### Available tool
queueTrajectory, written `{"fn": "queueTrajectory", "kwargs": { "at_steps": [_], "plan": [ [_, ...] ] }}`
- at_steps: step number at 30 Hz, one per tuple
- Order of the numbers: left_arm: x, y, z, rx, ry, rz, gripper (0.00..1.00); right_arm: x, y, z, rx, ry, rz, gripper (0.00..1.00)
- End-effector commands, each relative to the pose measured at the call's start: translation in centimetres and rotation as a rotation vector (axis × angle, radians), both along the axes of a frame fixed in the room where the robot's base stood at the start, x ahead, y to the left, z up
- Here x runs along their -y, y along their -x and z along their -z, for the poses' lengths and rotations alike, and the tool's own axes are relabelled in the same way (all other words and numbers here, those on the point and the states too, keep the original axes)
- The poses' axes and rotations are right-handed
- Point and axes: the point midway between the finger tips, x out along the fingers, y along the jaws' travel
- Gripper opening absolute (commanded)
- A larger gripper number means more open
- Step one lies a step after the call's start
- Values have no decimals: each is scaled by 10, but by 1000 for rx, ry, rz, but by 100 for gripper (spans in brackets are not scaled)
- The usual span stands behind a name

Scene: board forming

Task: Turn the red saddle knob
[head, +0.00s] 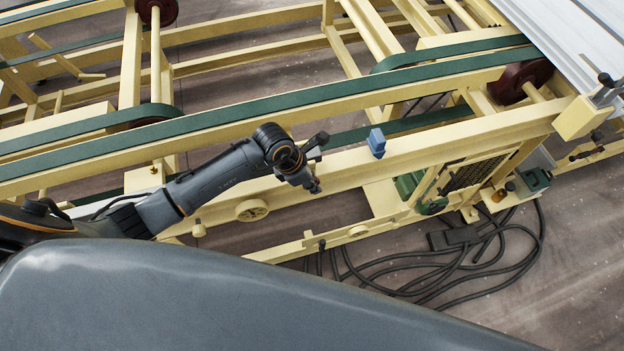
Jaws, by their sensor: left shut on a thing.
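My left arm comes in from the left over the cream frame. Its gripper (307,180) points down and to the right in front of the long beam. It is shut on a small dark red part, which looks like the red saddle knob (316,187). The fingers hide much of the knob, and its turn angle cannot be read. A dark clamp-like piece with a black end (320,139) sits just above the gripper. My right gripper is not in view.
A blue block (376,143) sits on the cream beam (450,141) to the right. Green belts (260,101) run behind the arm. Black cables (440,270) lie on the floor below. A pale metal table (570,40) stands at the upper right.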

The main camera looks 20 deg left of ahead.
Motion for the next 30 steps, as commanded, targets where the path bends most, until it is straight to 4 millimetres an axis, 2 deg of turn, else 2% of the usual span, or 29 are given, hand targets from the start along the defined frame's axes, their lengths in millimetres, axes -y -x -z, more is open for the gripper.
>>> {"fn": "queueTrajectory", "kwargs": {
  "at_steps": [11, 24, 30],
  "plan": [
    [1, -3, 4, -197, -301, -1, 0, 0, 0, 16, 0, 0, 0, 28],
    [0, -3, 9, -432, -649, -5, 0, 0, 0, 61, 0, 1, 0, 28],
    [0, -2, 7, -538, -807, -8, 0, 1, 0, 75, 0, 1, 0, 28]
  ]
}}
